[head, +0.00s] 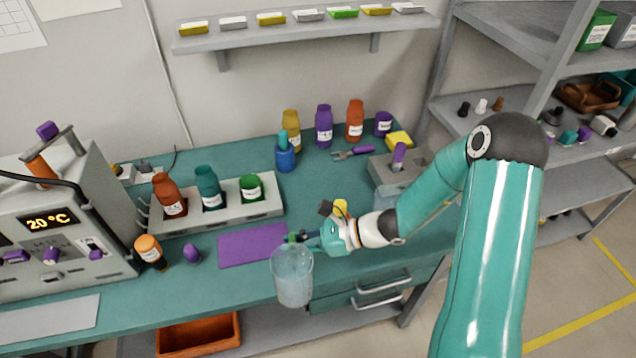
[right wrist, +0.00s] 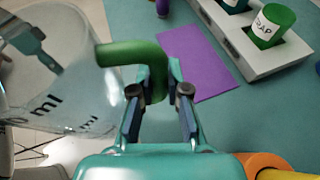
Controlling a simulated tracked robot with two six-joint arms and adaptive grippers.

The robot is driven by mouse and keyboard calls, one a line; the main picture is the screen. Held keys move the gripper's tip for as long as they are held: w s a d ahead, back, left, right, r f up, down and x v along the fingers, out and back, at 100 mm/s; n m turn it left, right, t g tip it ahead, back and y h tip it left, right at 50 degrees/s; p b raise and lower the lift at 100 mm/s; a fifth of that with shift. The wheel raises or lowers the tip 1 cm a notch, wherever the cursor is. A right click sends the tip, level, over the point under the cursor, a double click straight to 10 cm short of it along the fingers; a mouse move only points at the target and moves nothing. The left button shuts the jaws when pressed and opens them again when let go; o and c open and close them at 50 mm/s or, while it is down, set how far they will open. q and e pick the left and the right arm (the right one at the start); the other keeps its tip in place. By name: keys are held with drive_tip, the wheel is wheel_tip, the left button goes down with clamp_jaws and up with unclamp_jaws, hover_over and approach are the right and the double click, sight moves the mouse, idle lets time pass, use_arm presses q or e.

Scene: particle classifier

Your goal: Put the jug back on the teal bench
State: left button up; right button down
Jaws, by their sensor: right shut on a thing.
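The jug (head: 292,278) is a clear beaker-like vessel with a green handle (right wrist: 155,62). In the head view it hangs at the front edge of the teal bench (head: 340,185), overlapping the drawer fronts. In the right wrist view the clear jug (right wrist: 60,75) is at the left, with "ml" markings. My right gripper (head: 298,238) is shut on the handle; its fingers (right wrist: 160,90) grip the handle's lower end. The jug looks roughly upright. Whether its base clears the bench edge is hard to tell. My left gripper is not in view.
A purple mat (head: 252,245) lies on the bench left of the jug. Behind it a grey rack (head: 225,212) holds bottles. A purple stopper (head: 192,254) and an orange-capped bottle (head: 149,250) stand at the left. Drawer handles (head: 380,290) protrude below.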

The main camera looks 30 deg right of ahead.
drive_tip(key=shift+w+a+r, duration=0.1)
drive_tip(key=shift+a, duration=0.15)
